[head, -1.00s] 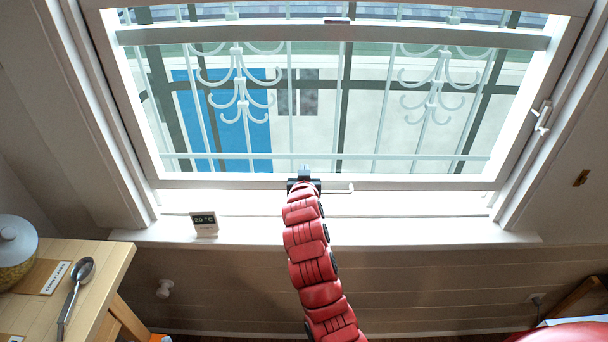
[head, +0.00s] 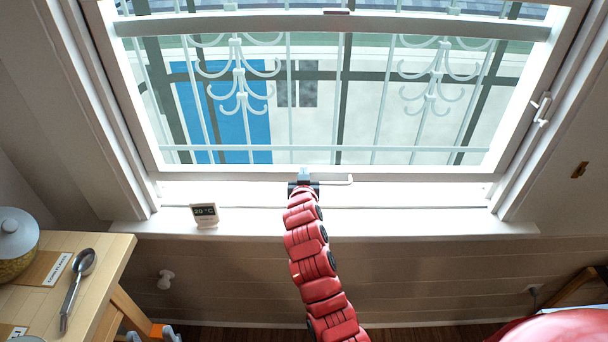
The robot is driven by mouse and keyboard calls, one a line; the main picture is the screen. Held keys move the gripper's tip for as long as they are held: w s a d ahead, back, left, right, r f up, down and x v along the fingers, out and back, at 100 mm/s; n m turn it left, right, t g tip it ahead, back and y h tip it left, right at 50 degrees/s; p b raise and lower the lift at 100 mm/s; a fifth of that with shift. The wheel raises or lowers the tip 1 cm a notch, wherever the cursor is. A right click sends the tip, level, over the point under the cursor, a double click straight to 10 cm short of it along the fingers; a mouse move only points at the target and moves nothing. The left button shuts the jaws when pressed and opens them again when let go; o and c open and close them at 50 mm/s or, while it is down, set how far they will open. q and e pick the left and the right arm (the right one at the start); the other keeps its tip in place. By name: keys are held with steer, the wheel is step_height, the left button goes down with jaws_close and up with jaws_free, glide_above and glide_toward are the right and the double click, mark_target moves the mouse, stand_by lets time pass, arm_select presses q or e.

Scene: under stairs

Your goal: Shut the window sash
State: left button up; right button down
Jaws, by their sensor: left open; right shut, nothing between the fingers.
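The white-framed window sash (head: 230,182) fills the upper middle of the head view. Its white handle (head: 541,108) is on the right side. I cannot tell how far the sash stands from its frame. My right gripper (head: 304,173), dark with a pale blue tip, is at the lower sash rail near its middle. It is shut and holds nothing; I cannot tell whether it touches the rail. A thin pale bar (head: 340,181) shows just right of it. My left gripper is out of view.
A white sill (head: 400,224) runs below the window, with a small temperature display (head: 205,215) at its left. A wooden table (head: 105,260) at left holds a lidded jar (head: 14,245) and a spoon (head: 72,292). A white grille (head: 240,95) stands outside.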

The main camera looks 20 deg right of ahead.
step_height(320, 180, down, 11)
steer(key=b, duration=0.9)
steer(key=shift+r, duration=0.1)
steer(key=shift+s+r, duration=0.1)
steer(key=shift+r, duration=0.3)
steer(key=s+a+r, duration=0.2)
steer(key=s+r, duration=0.4)
steer(key=s, duration=0.3)
steer(key=shift+a+r, duration=0.3)
steer(key=shift+a, duration=0.05)
